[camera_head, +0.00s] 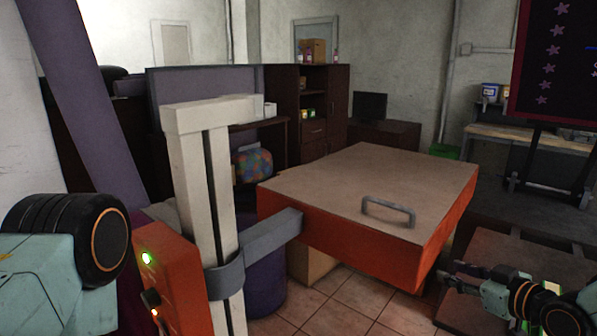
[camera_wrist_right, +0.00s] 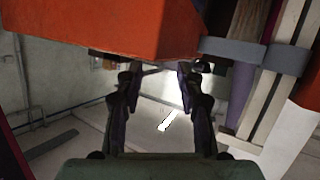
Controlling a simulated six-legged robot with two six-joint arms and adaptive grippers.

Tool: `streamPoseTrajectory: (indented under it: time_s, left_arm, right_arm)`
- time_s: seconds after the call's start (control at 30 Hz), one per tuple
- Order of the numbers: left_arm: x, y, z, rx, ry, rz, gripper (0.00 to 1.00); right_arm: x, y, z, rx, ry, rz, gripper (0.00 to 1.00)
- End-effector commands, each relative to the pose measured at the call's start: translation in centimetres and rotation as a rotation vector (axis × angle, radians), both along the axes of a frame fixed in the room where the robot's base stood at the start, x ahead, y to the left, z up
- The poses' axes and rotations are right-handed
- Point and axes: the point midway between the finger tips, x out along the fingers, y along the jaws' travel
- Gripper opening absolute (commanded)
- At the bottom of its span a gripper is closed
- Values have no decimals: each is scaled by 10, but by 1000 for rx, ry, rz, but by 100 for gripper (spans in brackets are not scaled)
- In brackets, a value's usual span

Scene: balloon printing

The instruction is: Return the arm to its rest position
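My right gripper (camera_head: 448,277) is at the lower right of the head view, just right of the near right corner of the orange press lid (camera_head: 350,245). A small gap shows between them. In the right wrist view my right gripper (camera_wrist_right: 157,78) has its two dark fingers apart with nothing between them. The lid's orange side (camera_wrist_right: 110,30) fills the top of that view. Part of my left arm (camera_head: 60,265) shows at the lower left of the head view, but its gripper is out of view.
The lid has a grey handle (camera_head: 388,210) and joins a white column (camera_head: 207,180) by a grey bracket (camera_head: 265,240). An orange control box (camera_head: 178,285) with a green light stands beside the column. A workbench (camera_head: 535,140) is at the back right. Tiled floor (camera_head: 345,305) shows below the lid.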

Motion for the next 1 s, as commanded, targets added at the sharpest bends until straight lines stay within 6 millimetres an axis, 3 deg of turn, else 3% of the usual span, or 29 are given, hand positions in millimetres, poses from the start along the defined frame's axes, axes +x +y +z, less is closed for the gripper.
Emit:
streamPoseTrajectory:
  time_s: [0.03, 0.2, 0.37, 0.5, 0.8, 0.9, 1.0]
  left_arm:
    - [0, 0, -12, 0, 0, 0, 34]
    - [0, 0, -34, 0, 1, 0, 34]
    - [0, 0, -54, 0, 1, 0, 34]
    - [0, 0, -73, 0, 1, 0, 34]
    - [-1, 0, -118, 0, 1, 0, 34]
    - [-1, 0, -128, 0, 1, 0, 34]
    - [-1, 0, -132, 0, 1, 0, 34]
  right_arm:
    - [-14, 16, -34, 56, 94, -32, 37]
    - [-70, 54, -125, 192, 395, -183, 37]
    - [-139, 76, -200, 227, 645, -320, 37]
    - [-210, 88, -258, 197, 844, -435, 37]
    - [-368, 97, -346, -28, 1183, -535, 37]
    - [-393, 101, -363, -84, 1230, -497, 37]
    - [-403, 102, -371, -105, 1251, -482, 37]
